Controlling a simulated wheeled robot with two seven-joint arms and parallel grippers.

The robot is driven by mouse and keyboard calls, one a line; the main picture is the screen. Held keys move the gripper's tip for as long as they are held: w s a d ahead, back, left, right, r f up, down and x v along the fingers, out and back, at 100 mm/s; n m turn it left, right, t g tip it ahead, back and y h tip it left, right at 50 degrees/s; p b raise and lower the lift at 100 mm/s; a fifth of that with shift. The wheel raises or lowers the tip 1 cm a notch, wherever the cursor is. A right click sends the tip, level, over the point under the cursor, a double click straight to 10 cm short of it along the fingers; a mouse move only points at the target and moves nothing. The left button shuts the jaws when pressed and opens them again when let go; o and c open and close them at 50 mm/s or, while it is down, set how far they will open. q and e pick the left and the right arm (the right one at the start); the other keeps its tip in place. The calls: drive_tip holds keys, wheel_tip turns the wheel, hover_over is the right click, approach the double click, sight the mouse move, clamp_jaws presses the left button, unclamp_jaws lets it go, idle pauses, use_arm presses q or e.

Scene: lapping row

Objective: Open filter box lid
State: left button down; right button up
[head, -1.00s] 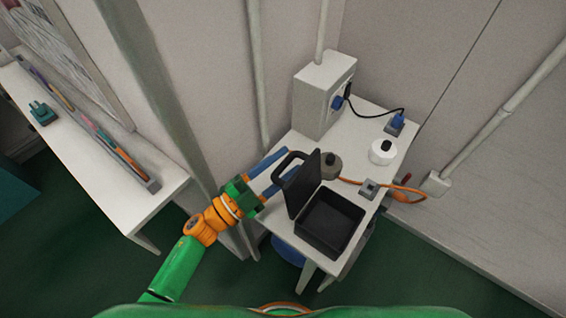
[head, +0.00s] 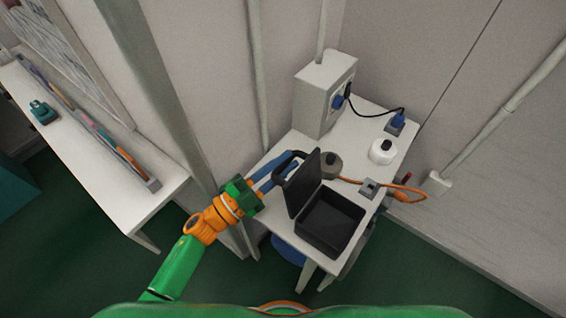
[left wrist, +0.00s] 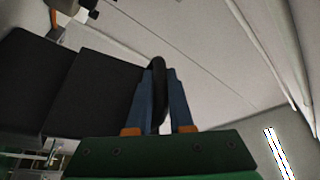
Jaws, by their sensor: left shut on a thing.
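The black filter box (head: 330,222) stands on the small white table with its inside showing. Its black lid (head: 303,183) stands up at the box's left edge, raised well open. The lid also shows in the left wrist view (left wrist: 88,95). My left gripper (head: 278,170) is at the lid's dark loop handle, left of the lid. In the left wrist view the blue fingers (left wrist: 160,100) are on both sides of the handle (left wrist: 158,75), shut on it. My right gripper is not in view.
A grey round weight (head: 331,165), a white round pot (head: 382,151), a grey socket box with an orange cable (head: 405,191) and a tall grey box (head: 323,95) share the table (head: 362,118). A shelf (head: 90,160) stands left.

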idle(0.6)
use_arm(q)
drive_tip(key=shift+s+d+r+m+g+p, duration=0.2)
drive_tip(key=shift+r+m+p, duration=0.2)
drive_tip(key=shift+p, duration=0.15)
drive_tip(key=shift+s+d+r+m+g+p, duration=0.1)
drive_tip(key=shift+d+r+m+p, duration=0.15)
drive_tip(key=shift+m+p, duration=0.2)
drive_tip(key=shift+s+d+f+m, duration=0.1)
drive_tip(key=shift+s+d+m, duration=0.15)
drive_tip(key=shift+m, duration=0.2)
drive_tip(key=c, duration=0.8)
unclamp_jaws()
drive_tip(key=b+v, duration=0.1)
drive_tip(key=v, duration=0.6)
